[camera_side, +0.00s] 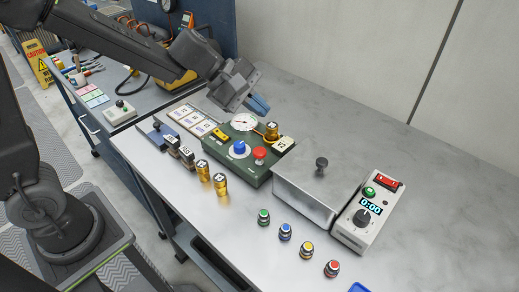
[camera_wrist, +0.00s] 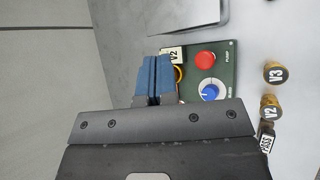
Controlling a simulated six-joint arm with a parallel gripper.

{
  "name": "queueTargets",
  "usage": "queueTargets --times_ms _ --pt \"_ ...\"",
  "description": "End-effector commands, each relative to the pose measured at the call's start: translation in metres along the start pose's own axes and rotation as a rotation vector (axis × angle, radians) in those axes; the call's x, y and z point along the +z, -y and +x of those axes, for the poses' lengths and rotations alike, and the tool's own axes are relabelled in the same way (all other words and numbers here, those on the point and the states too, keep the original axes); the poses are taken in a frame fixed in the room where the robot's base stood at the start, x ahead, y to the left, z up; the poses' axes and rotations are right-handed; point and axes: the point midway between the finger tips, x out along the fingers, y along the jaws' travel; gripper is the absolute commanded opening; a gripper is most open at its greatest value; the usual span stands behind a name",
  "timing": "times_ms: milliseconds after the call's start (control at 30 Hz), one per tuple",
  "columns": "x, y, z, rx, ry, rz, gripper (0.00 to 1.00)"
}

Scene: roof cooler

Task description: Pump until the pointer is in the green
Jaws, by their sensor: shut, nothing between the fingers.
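A green box (camera_side: 250,170) stands on the grey bench and carries a round white gauge (camera_side: 243,121), a blue knob (camera_side: 239,148) and a red button (camera_side: 259,155). The gauge's pointer and coloured zones are too small to read. In the wrist view the red button (camera_wrist: 205,60) has a PUMP label beside it, and the blue knob (camera_wrist: 209,92) is near it. The gauge does not show there. My gripper (camera_side: 262,106) has blue fingers, shut and empty, raised near the back of the box, behind the button. Its fingers (camera_wrist: 155,78) also show in the wrist view, apart from the button.
A brass cylinder (camera_side: 271,130) and a V2 tag (camera_side: 282,144) sit on the box's back right. A grey metal case (camera_side: 312,190) with a black knob stands right of it, then a timer unit (camera_side: 366,213). Brass cylinders (camera_side: 221,185) and several coloured buttons (camera_side: 285,232) stand in front.

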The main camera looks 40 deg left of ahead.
Motion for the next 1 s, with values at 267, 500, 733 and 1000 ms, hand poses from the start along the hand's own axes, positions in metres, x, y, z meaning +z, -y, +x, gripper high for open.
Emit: queueTargets --times_ms 267,500,733,1000 --pt "0.0 0.0 0.0 0.0 0.0 0.003 0.0" --pt "-0.006 0.007 0.01 -0.002 0.002 0.002 0.0" --pt "-0.023 0.024 0.033 -0.005 0.001 0.001 0.0" --pt "-0.039 0.04 0.054 -0.004 0.001 0.003 0.0"
